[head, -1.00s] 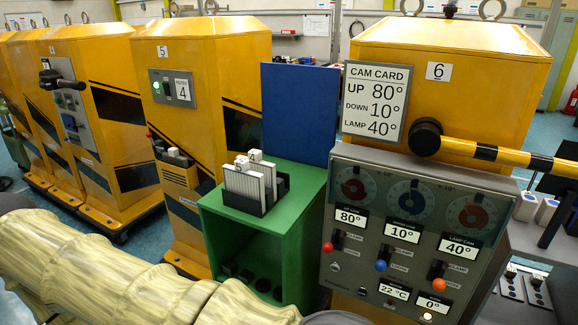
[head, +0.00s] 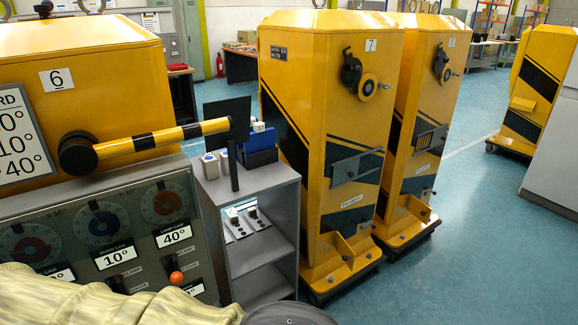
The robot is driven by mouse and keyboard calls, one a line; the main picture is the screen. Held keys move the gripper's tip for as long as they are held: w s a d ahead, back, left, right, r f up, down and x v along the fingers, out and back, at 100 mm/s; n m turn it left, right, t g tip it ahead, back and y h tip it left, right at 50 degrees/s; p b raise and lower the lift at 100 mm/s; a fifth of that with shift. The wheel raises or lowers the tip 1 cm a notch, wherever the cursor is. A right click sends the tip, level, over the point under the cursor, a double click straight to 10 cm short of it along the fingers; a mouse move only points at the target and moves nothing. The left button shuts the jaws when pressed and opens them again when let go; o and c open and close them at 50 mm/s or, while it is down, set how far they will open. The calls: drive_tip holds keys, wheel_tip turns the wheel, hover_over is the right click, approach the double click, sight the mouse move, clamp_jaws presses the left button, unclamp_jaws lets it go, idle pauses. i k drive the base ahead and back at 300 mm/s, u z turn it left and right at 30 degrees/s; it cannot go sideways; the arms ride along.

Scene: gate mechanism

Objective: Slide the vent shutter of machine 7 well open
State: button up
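Machine 7 (head: 315,110) is a tall yellow cabinet with dark stripes right of the middle of the head view. Its number plate "7" (head: 371,45) is near the top of its front. The vent shutter (head: 357,168) is a dark grey plate low on that front, with a small knob. No open slats show clearly around it, and I cannot tell exactly how far it is slid. My arm in its beige sleeve crosses the bottom left, well apart from machine 7. My gripper is not in view.
Machine 6 (head: 100,55), with a striped barrier arm (head: 165,140), stands at left. A grey shelf unit (head: 265,185) stands between it and machine 7. Another yellow machine (head: 440,80), with a slatted vent (head: 430,138), is right of machine 7. Blue-green floor (head: 480,240) lies clear at right.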

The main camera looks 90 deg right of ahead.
sight(344, 172)
drive_tip(key=z, duration=3.25)
drive_tip(key=i, duration=1.65)
drive_tip(key=z, duration=1.5)
drive_tip(key=k, duration=0.75)
drive_tip(key=u, duration=0.9)
